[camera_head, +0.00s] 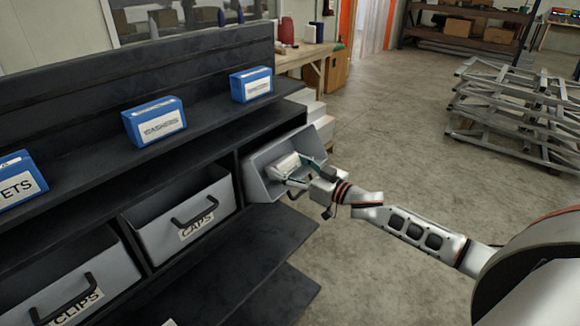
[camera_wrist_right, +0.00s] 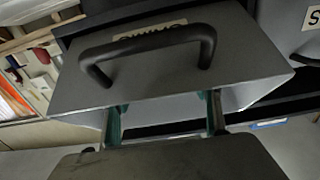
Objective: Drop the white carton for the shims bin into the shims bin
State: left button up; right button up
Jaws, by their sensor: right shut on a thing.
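The shims bin (camera_head: 255,178) is a grey bin at the right end of the shelf rack, its open top showing in the head view. In the right wrist view its front wall (camera_wrist_right: 170,75) shows a black handle and an upside-down, partly covered label. My right gripper (camera_head: 291,173) reaches to the bin's mouth and is shut on the white carton (camera_head: 286,162), which shows at the bin opening. I cannot tell whether the carton touches the bin. The gripper's teal-edged fingers (camera_wrist_right: 164,120) stand apart in the wrist view, where I cannot make out the carton. My left gripper is out of view.
The caps bin (camera_head: 178,215) and the clips bin (camera_head: 75,285) sit to the left in the dark rack. Several blue boxes, one of them a labelled box (camera_head: 155,122), stand on the upper shelf. Metal frames (camera_head: 510,110) are stacked at right; open floor lies between.

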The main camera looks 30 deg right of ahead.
jog(key=o, duration=1.2)
jog(key=shift+o, duration=0.2)
jog(key=shift+s+f, duration=0.1)
jog(key=shift+s+d, duration=0.15)
jog(key=shift+s, duration=0.15)
jog(key=v, duration=1.1)
jog(key=shift+d, duration=0.1)
